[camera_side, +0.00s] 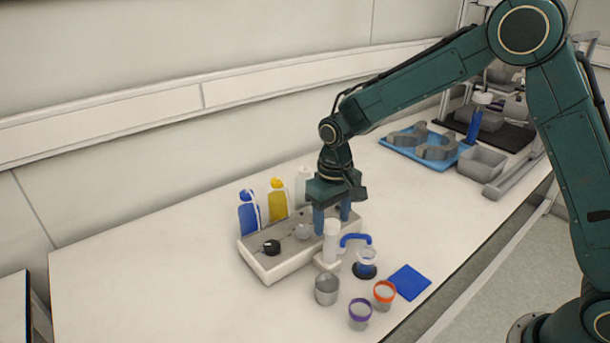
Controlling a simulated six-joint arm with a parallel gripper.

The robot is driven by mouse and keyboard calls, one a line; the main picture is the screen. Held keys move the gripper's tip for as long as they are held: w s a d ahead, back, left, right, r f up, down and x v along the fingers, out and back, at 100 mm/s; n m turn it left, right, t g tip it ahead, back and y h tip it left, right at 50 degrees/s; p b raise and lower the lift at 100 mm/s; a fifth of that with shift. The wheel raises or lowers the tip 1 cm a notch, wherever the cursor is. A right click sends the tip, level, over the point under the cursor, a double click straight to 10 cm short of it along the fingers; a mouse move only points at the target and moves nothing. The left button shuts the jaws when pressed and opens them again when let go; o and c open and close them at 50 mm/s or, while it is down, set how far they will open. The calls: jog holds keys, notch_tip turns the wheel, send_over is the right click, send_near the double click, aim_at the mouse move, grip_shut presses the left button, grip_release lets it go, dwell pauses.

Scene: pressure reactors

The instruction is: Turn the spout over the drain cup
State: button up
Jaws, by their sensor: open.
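A blue spout (356,238) reaches from the top of a white post (330,243) and bends toward the right, ending near a clear cup with blue in it (366,258) on a dark round pad. A grey metal cup (326,290) stands in front of the post. I cannot tell which cup is the drain cup. My gripper (332,222) points down with its blue fingers apart, just behind and above the post and spout. It appears empty; whether a finger touches the post is unclear.
A purple-rimmed cup (360,313), an orange-rimmed cup (384,295) and a blue square (409,282) sit in front. A blue tray (425,147) lies farther right. The left tabletop is clear.

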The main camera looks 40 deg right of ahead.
jog(key=shift+f, duration=0.2)
grip_shut()
